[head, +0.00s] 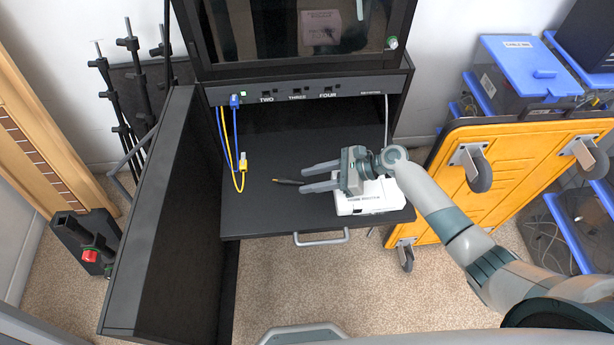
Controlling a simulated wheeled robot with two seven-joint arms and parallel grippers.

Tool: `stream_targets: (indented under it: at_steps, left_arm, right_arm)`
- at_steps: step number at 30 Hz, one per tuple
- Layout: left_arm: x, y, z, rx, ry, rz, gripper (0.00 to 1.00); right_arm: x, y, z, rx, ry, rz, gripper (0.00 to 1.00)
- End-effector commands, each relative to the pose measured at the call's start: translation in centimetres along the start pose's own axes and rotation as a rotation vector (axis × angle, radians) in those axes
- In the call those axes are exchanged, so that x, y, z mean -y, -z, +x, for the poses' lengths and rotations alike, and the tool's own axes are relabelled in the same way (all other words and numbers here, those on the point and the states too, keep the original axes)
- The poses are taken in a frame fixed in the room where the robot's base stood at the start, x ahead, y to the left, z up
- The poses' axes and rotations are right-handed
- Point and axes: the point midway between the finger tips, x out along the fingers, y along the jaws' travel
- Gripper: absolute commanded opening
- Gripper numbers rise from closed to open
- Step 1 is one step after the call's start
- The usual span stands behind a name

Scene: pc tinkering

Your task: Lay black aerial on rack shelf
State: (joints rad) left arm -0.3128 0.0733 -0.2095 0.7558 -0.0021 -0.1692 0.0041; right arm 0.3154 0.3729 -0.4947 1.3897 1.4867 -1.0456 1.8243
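The black aerial (286,181), a thin short dark rod, appears to lie on the black pull-out rack shelf (260,210). My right gripper (302,179) reaches in from the right, low over the shelf. Its two grey fingers point left and are spread apart, with the aerial's right end at the gap between their tips. The aerial does not look pinched; exact contact cannot be told. My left gripper is not in view.
A white box-shaped device (368,198) sits on the shelf under my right gripper. Blue and yellow cables (241,165) hang at the shelf's left. The open black cabinet door (165,215) stands at left. A yellow wheeled case (510,170) stands at right.

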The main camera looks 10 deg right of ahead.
Motion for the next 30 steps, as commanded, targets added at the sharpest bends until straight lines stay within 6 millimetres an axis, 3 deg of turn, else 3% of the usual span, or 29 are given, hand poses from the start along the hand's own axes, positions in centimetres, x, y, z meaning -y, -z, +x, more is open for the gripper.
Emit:
stream_targets:
  at_steps: [1, 15, 30]
  left_arm:
    - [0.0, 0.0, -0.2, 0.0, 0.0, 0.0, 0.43]
    - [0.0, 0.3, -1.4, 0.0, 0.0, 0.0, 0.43]
    - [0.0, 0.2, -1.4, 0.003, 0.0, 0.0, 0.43]
  right_arm:
    - [-0.2, 0.7, -0.2, -0.01, -0.003, 0.009, 0.35]
    - [0.0, -0.1, -1.7, -0.001, 0.002, 0.003, 0.35]
    - [0.1, -0.2, -1.8, 0.002, 0.003, 0.0, 0.35]
